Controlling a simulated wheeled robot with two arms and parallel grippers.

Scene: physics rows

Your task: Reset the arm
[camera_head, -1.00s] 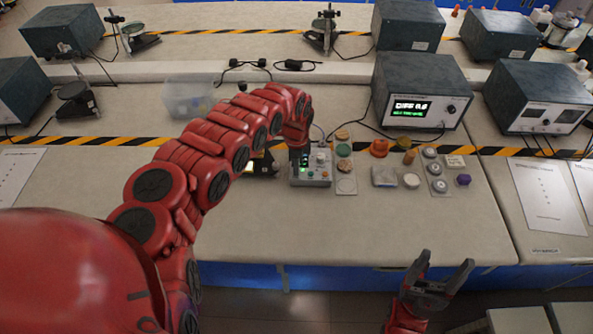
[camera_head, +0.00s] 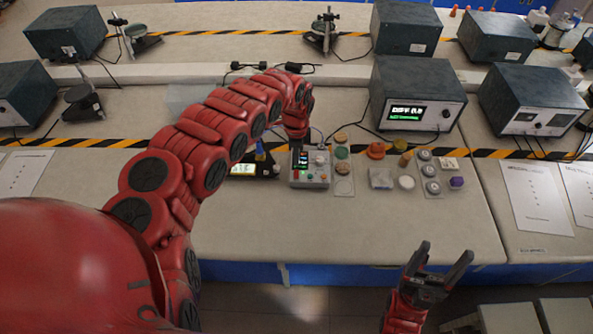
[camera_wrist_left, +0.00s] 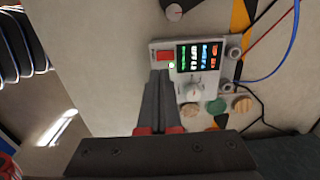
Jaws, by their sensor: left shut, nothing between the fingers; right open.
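My left arm reaches in from the left over the workbench. Its gripper (camera_head: 298,141) is shut and empty, just above the far side of a small grey control box (camera_head: 312,180) with a lit display and knobs. In the left wrist view the shut fingers (camera_wrist_left: 163,75) point at the edge of the control box (camera_wrist_left: 190,62), close to a red switch and a small green light; I cannot tell if they touch it. My right gripper (camera_head: 438,268) is open and empty, in front of the bench's front edge, with nothing between its fingers.
A power unit (camera_head: 416,95) reading "DIFF 0.0" stands behind. Right of the control box lie several coloured caps, a clear block (camera_head: 381,178) and a purple piece (camera_head: 456,182). A small lit meter (camera_head: 243,169) lies left. Papers (camera_head: 537,197) lie at right; cables run behind.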

